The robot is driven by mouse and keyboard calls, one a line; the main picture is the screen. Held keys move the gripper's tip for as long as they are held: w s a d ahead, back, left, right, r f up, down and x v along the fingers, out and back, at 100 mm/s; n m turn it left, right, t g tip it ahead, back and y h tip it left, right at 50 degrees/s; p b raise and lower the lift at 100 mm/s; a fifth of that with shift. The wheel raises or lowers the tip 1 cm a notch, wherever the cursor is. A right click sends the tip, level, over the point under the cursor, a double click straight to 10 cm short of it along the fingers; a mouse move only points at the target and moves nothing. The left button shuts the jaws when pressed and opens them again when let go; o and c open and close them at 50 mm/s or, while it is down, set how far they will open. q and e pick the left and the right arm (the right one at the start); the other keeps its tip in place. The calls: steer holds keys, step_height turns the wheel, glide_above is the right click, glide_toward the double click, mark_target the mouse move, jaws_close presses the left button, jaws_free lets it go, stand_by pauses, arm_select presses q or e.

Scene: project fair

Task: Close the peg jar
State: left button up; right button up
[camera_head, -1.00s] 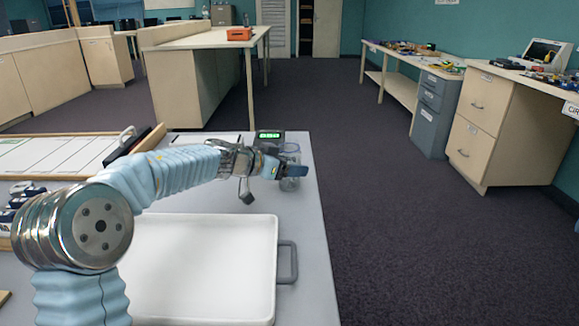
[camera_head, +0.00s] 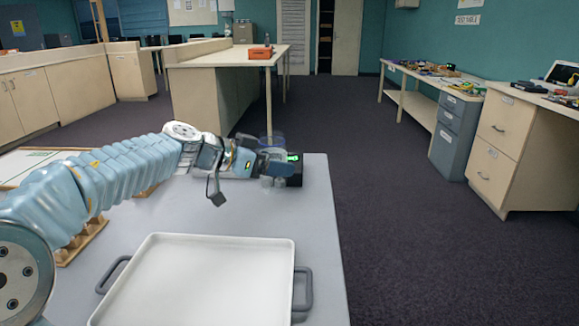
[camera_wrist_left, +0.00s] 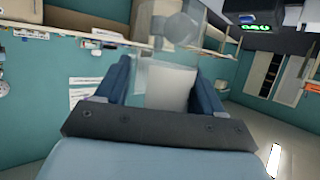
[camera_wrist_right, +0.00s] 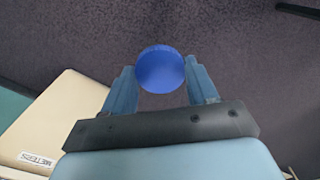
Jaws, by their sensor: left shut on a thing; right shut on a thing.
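A clear, see-through jar (camera_wrist_left: 165,75) sits between the fingers of my left gripper in the left wrist view. My left gripper (camera_head: 275,163) is shut on it over the far end of the grey table in the head view, where the jar (camera_head: 267,182) shows only faintly around the fingers. I cannot tell whether it touches the table or holds any pegs. A round blue lid (camera_wrist_right: 160,69) is held between the fingertips of my right gripper (camera_wrist_right: 161,84) in the right wrist view, above the dark carpet. The right gripper is outside the head view.
A white tray (camera_head: 205,240) with dark handles lies on the near grey table (camera_head: 324,230). A black box with a green display (camera_head: 294,172) stands right beside the left gripper. A white board (camera_head: 35,162) lies at the left. Open carpet (camera_head: 400,240) is to the right.

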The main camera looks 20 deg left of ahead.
arm_select(q)
steer(key=shift+v, duration=1.4)
steer(key=shift+s+d+r, duration=0.1)
steer(key=shift+d, duration=0.05)
steer(key=o, duration=0.4)
steer(key=c, duration=0.8)
